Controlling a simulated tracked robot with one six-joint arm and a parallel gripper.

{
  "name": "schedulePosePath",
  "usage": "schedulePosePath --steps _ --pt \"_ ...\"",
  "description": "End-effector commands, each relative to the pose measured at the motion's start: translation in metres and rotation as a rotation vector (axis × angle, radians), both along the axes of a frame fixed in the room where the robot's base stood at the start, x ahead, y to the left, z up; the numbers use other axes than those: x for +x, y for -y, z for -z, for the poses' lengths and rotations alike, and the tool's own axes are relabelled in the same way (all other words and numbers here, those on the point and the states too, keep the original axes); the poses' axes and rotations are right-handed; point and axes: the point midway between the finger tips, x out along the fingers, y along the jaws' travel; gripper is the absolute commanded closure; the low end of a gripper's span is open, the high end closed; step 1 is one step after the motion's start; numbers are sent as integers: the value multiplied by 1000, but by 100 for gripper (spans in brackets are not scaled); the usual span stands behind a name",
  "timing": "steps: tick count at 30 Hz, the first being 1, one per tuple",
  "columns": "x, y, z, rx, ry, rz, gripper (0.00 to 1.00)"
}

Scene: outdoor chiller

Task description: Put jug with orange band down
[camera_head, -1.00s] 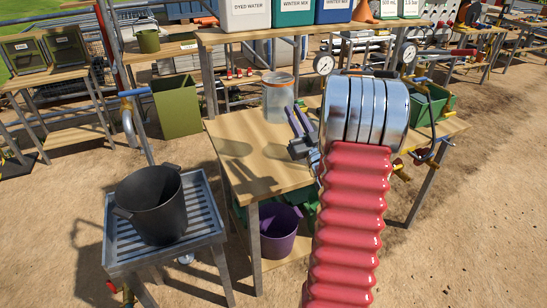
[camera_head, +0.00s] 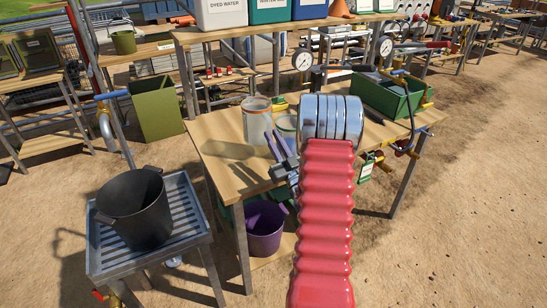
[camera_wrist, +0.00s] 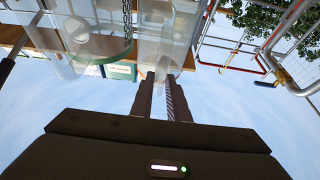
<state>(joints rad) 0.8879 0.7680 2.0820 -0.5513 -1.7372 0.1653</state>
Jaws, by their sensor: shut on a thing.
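The jug with the orange band (camera_head: 257,124) is clear and upright, with an orange band near its rim. It is over the left part of the wooden table (camera_head: 222,168); I cannot tell whether its base touches the top. My gripper (camera_head: 272,140) is on its right side, shut on it. In the wrist view my gripper's fingers (camera_wrist: 161,78) meet the clear jug wall (camera_wrist: 158,45). A second clear jug with a green-blue band (camera_head: 287,124) stands close to its right, partly hidden by my arm.
A green bin (camera_head: 385,97) sits at the table's right end. A black pot (camera_head: 136,208) stands on a metal stand to the left. A purple bucket (camera_head: 265,228) is under the table. The table's front left is bare.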

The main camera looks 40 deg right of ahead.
Motion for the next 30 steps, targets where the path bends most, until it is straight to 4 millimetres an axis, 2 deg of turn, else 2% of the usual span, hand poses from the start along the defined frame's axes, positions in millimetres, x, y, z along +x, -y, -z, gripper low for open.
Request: schedulePosePath --steps 3,7,21,30 --pt "0 0 18 1 -1 0 100" --pt "0 0 31 1 -1 -1 100" --pt "1 -1 38 -1 0 -2 100" --pt "1 -1 68 0 -1 -2 100"
